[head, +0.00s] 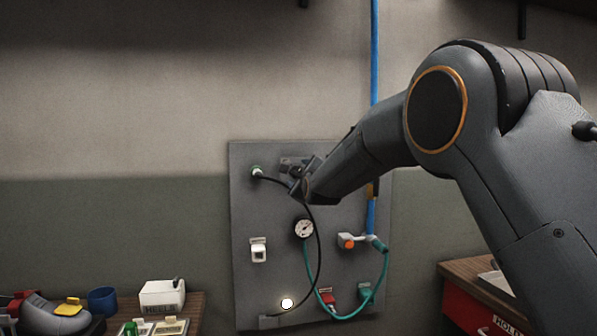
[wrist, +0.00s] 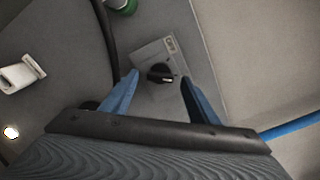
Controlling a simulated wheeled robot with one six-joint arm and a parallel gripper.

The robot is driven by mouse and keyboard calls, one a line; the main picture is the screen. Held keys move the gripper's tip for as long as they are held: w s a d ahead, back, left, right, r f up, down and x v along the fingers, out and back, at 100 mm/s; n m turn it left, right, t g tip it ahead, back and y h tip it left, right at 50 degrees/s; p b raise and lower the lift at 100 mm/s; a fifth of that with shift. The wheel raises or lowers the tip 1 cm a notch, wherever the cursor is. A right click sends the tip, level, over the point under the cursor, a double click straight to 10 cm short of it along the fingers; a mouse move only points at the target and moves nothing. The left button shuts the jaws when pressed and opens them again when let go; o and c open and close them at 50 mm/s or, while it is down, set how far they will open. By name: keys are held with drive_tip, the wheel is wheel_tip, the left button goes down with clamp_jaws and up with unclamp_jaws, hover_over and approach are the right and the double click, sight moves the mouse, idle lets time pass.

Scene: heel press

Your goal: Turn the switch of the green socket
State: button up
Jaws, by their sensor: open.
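The green socket (head: 256,171) is at the upper left of the grey wall panel, with a black plug and cable in it. Its green edge also shows at the top of the wrist view (wrist: 121,4). To its right is a grey switch plate (head: 291,162), partly hidden by my gripper in the head view. In the wrist view a black rotary knob (wrist: 160,73) with a pale pointer mark sits on this plate (wrist: 152,52). My gripper (wrist: 159,77) is open, its two blue fingers on either side of the knob, with gaps visible. I cannot tell the depth between fingertips and plate.
The black cable (head: 319,240) loops down the panel (head: 275,200) past a gauge (head: 304,229). A white socket (head: 258,251), red socket (head: 327,298), orange-knobbed valve (head: 347,241), teal hose (head: 385,270) and lit lamp (head: 287,304) are lower. A blue pipe (head: 374,60) runs above.

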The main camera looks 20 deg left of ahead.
drive_tip(key=shift+w+a, duration=0.3)
drive_tip(key=shift+w, duration=0.2)
drive_tip(key=c, duration=1.1)
drive_tip(key=shift+o, duration=0.3)
drive_tip(key=shift+f+n+b, duration=0.1)
drive_tip(key=shift+n+b, duration=0.25)
drive_tip(key=shift+n, duration=0.05)
drive_tip(key=shift+n+b, duration=3.05)
drive_tip(key=shift+n, duration=3.55)
